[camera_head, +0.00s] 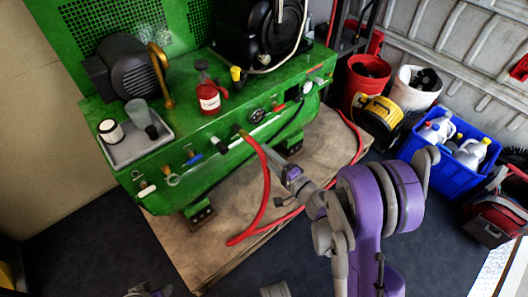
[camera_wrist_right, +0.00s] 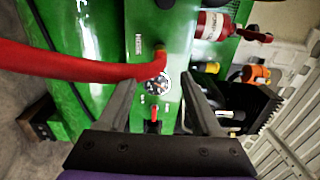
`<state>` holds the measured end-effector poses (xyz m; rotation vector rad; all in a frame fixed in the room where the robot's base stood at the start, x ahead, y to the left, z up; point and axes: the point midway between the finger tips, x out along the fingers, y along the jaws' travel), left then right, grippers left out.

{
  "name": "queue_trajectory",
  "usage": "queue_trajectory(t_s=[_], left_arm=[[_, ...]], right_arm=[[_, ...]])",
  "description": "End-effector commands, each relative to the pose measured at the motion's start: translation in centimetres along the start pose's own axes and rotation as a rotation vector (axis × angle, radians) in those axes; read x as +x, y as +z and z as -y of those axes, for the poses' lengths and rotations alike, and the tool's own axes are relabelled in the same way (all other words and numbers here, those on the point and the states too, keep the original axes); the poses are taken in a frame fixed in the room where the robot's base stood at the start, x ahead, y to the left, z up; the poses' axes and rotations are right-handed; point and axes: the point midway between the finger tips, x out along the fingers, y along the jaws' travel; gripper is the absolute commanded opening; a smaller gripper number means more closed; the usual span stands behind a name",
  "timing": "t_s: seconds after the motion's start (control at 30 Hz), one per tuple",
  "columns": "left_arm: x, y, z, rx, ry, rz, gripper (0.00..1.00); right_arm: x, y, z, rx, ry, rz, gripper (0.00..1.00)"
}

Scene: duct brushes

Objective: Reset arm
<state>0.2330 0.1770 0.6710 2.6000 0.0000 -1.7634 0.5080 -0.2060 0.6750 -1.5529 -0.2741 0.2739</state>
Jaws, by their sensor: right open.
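My right gripper (camera_head: 284,172) reaches up and left in the head view, in front of the green machine (camera_head: 185,165). In the right wrist view my right gripper (camera_wrist_right: 160,84) has its two dark fingers apart with nothing held between them. A round valve or gauge (camera_wrist_right: 157,84) on the green panel shows in the gap beyond the fingertips. The red hose (camera_head: 262,190) passes close to the gripper in the head view and runs behind the left finger's tip in the wrist view (camera_wrist_right: 75,66). My left gripper cannot be made out.
Dark floor is clear in front.

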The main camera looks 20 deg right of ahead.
Motion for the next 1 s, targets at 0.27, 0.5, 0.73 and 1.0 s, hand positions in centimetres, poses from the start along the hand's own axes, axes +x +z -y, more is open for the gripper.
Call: queue_trajectory(t_s=[0.27,0.5,0.73,1.0], left_arm=[[0.0,0.0,0.0,0.000,0.000,0.000,0.50],[0.0,0.0,0.0,0.000,0.000,0.000,0.50],[0.0,0.0,0.0,0.000,0.000,0.000,0.50],[0.0,0.0,0.0,0.000,0.000,0.000,0.50]], right_arm=[[0.0,0.0,0.0,0.000,0.000,0.000,0.66],[0.1,0.4,0.2,-0.011,0.010,0.011,0.66],[-0.6,6.0,1.4,-0.193,0.180,0.172,0.66],[-6.9,13.2,1.0,-0.534,0.519,0.435,0.66]])
